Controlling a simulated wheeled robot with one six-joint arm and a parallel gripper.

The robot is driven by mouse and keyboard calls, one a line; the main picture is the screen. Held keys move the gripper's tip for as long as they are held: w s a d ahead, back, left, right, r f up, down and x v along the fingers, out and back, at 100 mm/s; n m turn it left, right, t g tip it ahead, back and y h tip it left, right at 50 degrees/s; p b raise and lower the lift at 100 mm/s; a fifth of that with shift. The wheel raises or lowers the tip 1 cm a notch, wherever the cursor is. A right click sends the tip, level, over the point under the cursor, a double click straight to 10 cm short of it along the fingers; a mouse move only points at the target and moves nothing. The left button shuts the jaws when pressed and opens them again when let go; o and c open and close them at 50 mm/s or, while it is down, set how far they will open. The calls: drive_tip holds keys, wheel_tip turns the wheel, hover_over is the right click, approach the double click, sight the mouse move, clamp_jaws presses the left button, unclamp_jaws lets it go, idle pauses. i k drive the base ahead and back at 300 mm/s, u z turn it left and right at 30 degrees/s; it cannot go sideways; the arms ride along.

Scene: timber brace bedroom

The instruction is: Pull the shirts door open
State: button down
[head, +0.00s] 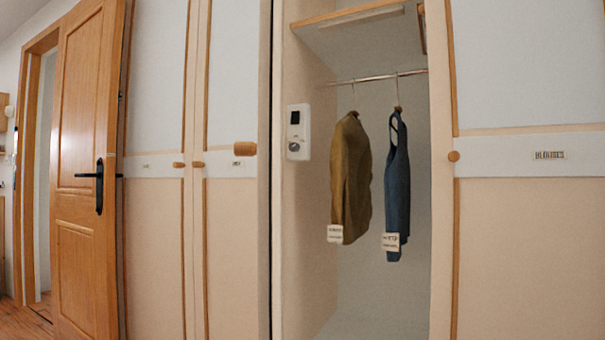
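A cream wardrobe with pale blue upper panels fills the head view. Its right door (520,230) has a round wooden knob (453,156) and a label (549,155) too blurred to read surely. Two closed doors stand left of the open section, the left one (153,250) and the right one (230,260). Small knobs (179,165) (198,164) sit at their meeting edges, and a larger wooden knob (245,149) is at the right one's far edge. Their labels are too small to read, so I cannot tell which is the shirts door. My gripper is not in view.
An open section holds a brown garment (351,180) and a blue garment (397,185), both tagged, on a rail (372,78). A white device (297,132) is on its left wall. A wooden room door (85,170) stands ajar at far left.

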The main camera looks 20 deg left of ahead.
sight(268, 149)
drive_tip(key=i, duration=1.05)
drive_tip(key=u, duration=0.05)
